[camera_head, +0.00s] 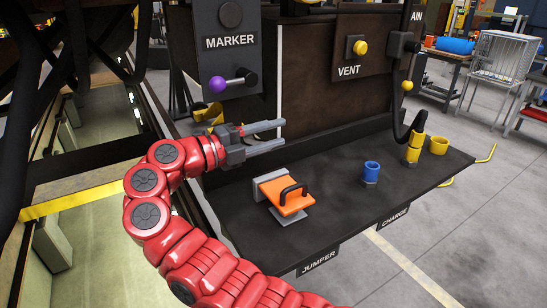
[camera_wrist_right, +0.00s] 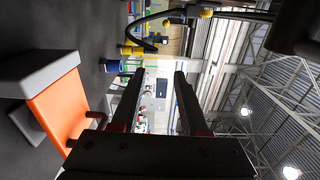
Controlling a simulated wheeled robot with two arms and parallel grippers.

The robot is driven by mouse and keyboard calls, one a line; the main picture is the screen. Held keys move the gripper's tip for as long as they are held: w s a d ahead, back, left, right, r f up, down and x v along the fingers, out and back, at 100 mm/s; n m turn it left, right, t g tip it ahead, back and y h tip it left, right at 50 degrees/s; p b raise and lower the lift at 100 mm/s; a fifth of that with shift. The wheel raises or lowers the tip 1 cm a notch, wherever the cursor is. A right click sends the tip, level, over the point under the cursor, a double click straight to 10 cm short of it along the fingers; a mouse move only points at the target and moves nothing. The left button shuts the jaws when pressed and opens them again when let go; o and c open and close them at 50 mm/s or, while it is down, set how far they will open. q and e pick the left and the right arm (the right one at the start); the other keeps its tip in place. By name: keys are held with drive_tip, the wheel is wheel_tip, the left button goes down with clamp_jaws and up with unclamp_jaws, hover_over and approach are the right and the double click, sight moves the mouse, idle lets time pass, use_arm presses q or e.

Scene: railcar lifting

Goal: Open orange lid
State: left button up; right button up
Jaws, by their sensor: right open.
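The orange lid (camera_head: 287,204) lies flat, looking closed, on a grey box (camera_head: 262,181) on the dark shelf above the JUMPER label. A black arched handle (camera_head: 294,188) stands on the lid. The lid also shows at the left of the right wrist view (camera_wrist_right: 62,100), beside the grey box (camera_wrist_right: 40,72). My right gripper (camera_head: 283,133) is open and empty, above and behind the lid in the head view, apart from it. Its two fingers also show in the right wrist view (camera_wrist_right: 157,76), with nothing between them. My left gripper is not in view.
A blue cup (camera_head: 371,171), a yellow cup (camera_head: 439,146) and a black hose with a yellow connector (camera_head: 413,149) are to the right on the shelf (camera_head: 335,215). The MARKER panel (camera_head: 228,50) with a purple-knobbed lever (camera_head: 217,84) is above my right gripper. The shelf between lid and blue cup is clear.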

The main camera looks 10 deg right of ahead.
drive_tip(key=s+a+b, duration=0.1)
drive_tip(key=s, duration=0.8)
drive_tip(key=shift+r, duration=0.45)
